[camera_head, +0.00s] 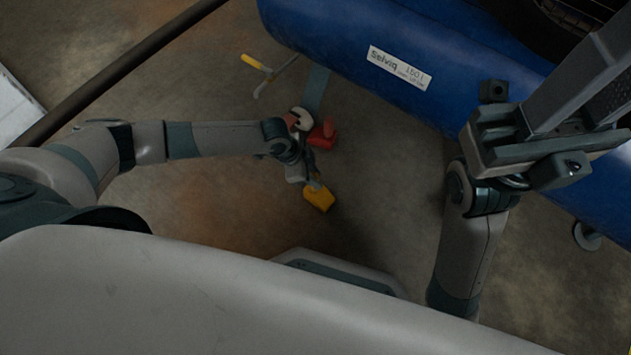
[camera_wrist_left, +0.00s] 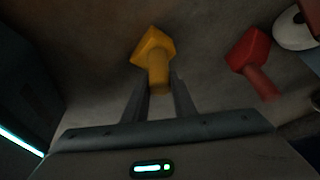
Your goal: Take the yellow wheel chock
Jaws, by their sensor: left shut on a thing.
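The yellow wheel chock (camera_head: 319,198) is a blocky yellow piece low over or on the concrete floor, near the middle of the head view. In the left wrist view the chock (camera_wrist_left: 153,45) shows its wide head beyond the fingers and its narrower grip between them. My left gripper (camera_head: 313,182) is shut on that grip; its fingers (camera_wrist_left: 159,98) stand on either side of it. I cannot tell whether the chock touches the floor. My right gripper (camera_head: 575,85) is at the upper right, close to the camera and in front of the blue tank; its fingertips are not clear.
A red chock-like piece (camera_head: 322,136) lies just beyond my left gripper, beside a white rounded thing (camera_head: 301,119). The blue tank (camera_head: 340,38) spans the top right. A yellow-handled tool (camera_head: 253,63) lies farther back. A dark pipe (camera_head: 110,75) crosses the upper left. Floor right of the chock is clear.

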